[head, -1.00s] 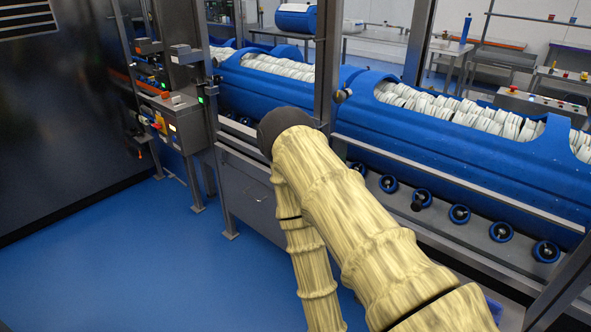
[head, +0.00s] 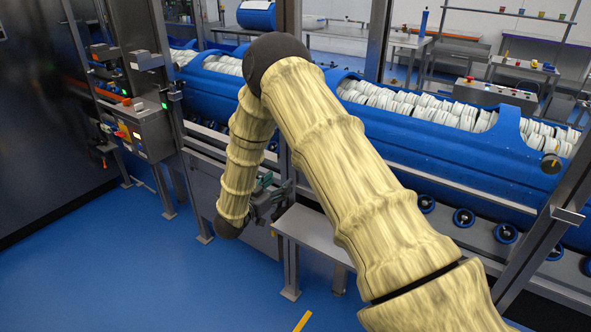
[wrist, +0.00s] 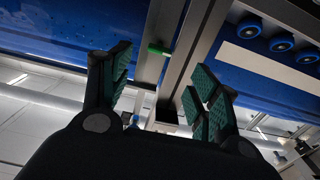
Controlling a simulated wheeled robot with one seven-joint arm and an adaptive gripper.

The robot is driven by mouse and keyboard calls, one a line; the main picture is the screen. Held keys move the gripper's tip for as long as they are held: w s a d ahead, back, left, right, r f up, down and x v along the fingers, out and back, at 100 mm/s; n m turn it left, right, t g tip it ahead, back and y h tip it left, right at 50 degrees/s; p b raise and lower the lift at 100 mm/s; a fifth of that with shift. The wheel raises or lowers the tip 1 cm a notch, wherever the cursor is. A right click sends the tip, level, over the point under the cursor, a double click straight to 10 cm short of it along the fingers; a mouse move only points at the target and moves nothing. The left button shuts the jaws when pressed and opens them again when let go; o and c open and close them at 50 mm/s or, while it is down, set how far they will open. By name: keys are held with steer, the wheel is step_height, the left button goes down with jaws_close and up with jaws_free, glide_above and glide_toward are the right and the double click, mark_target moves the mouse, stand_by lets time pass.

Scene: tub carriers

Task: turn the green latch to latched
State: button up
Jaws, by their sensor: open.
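The green latch (wrist: 159,49) shows in the wrist view as a short green bar against a grey metal post (wrist: 157,70). My gripper (wrist: 160,72) is open, with one teal-padded finger on each side of the picture. The latch appears beyond the fingertips, roughly between them and nearer the left one; no contact shows. In the head view my gripper (head: 268,200) is beside the metal frame of the line, partly behind my forearm. I cannot make out the latch in the head view. Whether it is latched I cannot tell.
Blue tub carriers (head: 430,140) filled with white pieces lie along the line, above rollers (head: 464,217). A grey shelf (head: 310,228) juts out right of my gripper. A control box (head: 143,130) stands at left. The blue floor (head: 100,260) is clear at front left.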

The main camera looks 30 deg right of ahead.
steer(key=p+x, duration=0.2)
steer(key=x, duration=0.8)
steer(key=shift+d, duration=0.2)
steer(key=shift+w, duration=0.1)
steer(key=c, duration=1)
